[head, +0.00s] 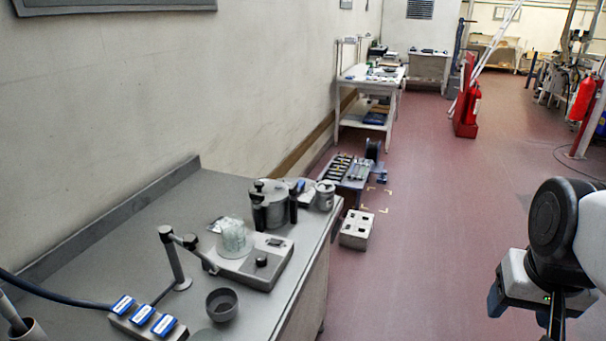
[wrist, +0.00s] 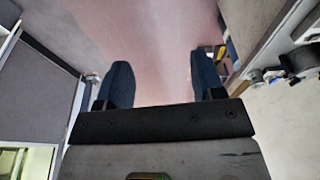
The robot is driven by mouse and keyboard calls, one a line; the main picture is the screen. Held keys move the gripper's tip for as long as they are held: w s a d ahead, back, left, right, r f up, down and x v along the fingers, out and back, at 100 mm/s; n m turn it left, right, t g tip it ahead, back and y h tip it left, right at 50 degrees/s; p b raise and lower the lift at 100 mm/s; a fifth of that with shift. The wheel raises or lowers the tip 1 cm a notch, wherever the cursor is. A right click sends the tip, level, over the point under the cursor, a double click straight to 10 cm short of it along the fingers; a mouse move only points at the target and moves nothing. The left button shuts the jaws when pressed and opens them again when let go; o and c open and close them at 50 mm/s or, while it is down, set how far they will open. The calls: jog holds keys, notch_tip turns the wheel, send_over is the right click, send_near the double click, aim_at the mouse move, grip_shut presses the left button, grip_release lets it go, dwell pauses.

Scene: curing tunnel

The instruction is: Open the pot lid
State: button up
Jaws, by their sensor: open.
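A metal pot (head: 273,210) with black handles or clamps stands near the back of the grey workbench in the head view. Its lid, with a black knob (head: 259,186), appears to be on top; any gap at the rim is too small to tell. My gripper (wrist: 162,82) is open and empty, with two dark blue fingers apart in the wrist view. In the head view its housing (head: 530,281) is at the lower right, over the floor and well away from the pot. The pot is not recognisable in the wrist view.
The bench (head: 110,262) also holds a hotplate-like device (head: 262,272) with a clear glass vessel (head: 234,238), a jointed stand (head: 175,262), a dark bowl (head: 222,304) and a small canister (head: 325,196). Red floor (head: 430,240) lies open between bench and gripper.

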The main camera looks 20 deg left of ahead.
jog(key=w+a+r+n, duration=0.1)
jog(key=w+a+r, duration=0.2)
jog(key=w+a, duration=0.45)
jog(key=w+a+r+n, duration=0.1)
jog(key=w+a+r, duration=0.25)
jog(key=w, duration=0.65)
jog(key=n+g, duration=0.2)
jog(key=n, duration=0.3)
send_over(258, 183)
notch_tip(258, 183, down, 14)
jog(key=shift+r, duration=0.25)
jog(key=shift+f, duration=0.1)
jog(key=shift+f, duration=3.85)
